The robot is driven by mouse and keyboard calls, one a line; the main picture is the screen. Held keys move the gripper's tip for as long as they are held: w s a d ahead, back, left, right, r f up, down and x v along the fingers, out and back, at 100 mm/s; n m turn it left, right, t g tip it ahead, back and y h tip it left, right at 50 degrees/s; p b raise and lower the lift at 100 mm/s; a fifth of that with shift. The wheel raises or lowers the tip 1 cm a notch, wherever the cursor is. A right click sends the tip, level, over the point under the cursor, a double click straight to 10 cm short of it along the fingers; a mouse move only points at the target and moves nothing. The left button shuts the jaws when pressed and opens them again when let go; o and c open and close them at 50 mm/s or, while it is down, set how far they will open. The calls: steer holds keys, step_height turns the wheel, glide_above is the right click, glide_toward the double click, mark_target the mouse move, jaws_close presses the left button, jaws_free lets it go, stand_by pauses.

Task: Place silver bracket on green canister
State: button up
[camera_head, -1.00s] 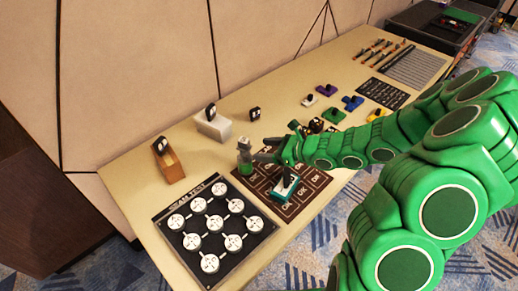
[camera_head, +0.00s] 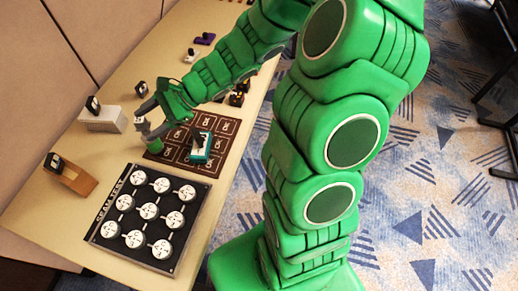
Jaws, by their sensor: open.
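The green canister (camera_head: 154,144) stands on the table at the left edge of the brown grid mat. The silver bracket (camera_head: 141,123) shows directly above the canister and looks to be on top of it; the exact contact is too small to tell. My gripper (camera_head: 147,118) is open, with its grey fingers close around or beside the bracket. I cannot tell whether a finger touches it.
A black panel with white round dials (camera_head: 148,212) lies in front. A teal block with a black top (camera_head: 199,146) stands on the brown mat (camera_head: 228,128). A white block (camera_head: 103,119) and a wooden block (camera_head: 72,178) stand at left.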

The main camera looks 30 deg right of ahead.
steer(key=s+d+r+n+g+h, duration=0.1)
steer(key=s+r+n+g+h, duration=0.15)
steer(key=s+n, duration=0.35)
steer(key=s+d+r+n+g+h, duration=0.1)
steer(key=s+r+n+g+h, duration=0.2)
steer(key=s, duration=0.6)
steer(key=s+d+r+n+t+h, duration=0.1)
steer(key=s+d+r+n+h, duration=0.1)
steer(key=s+d, duration=0.4)
steer(key=s+d+r+n+t+h, duration=0.1)
steer(key=s+d+r+n+h, duration=0.1)
steer(key=s+d+h, duration=0.3)
steer(key=s+d+n, duration=0.1)
steer(key=d, duration=0.3)
steer(key=shift+r+n, duration=0.3)
